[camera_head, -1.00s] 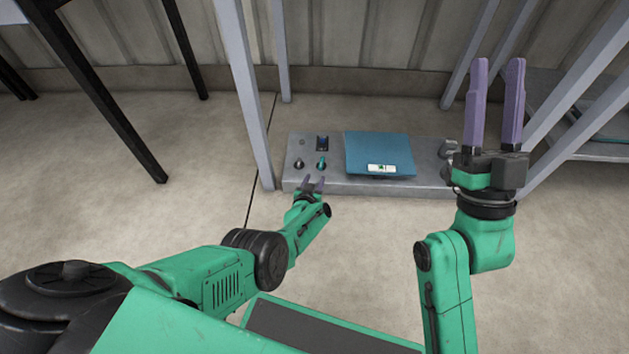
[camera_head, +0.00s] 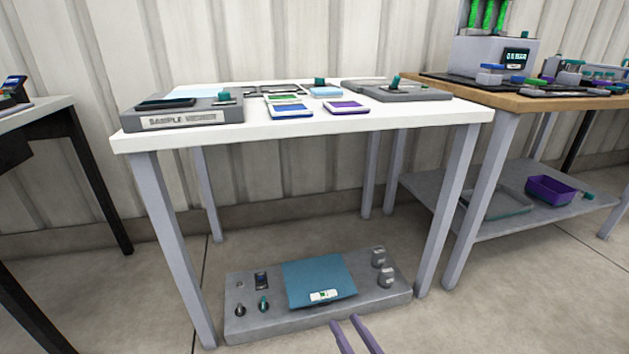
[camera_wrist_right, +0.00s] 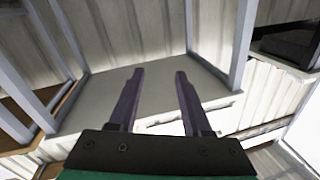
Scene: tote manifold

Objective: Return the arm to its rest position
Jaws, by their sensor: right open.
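My right gripper (camera_head: 357,336) shows at the bottom edge of the head view as two purple fingers, apart with nothing between them. It is in front of the grey panel on the floor. The right wrist view shows the same gripper (camera_wrist_right: 156,95) open and empty, with a table's underside and legs beyond it. The rest of the right arm is out of the head view. My left gripper is not in view.
A white table (camera_head: 330,122) holds a sample viewer (camera_head: 182,115) and several flat items. Below it lies the grey panel (camera_head: 370,302) with a blue plate (camera_head: 318,278). A wooden-topped bench (camera_head: 460,95) stands right, with a purple bin (camera_head: 550,190) on its shelf.

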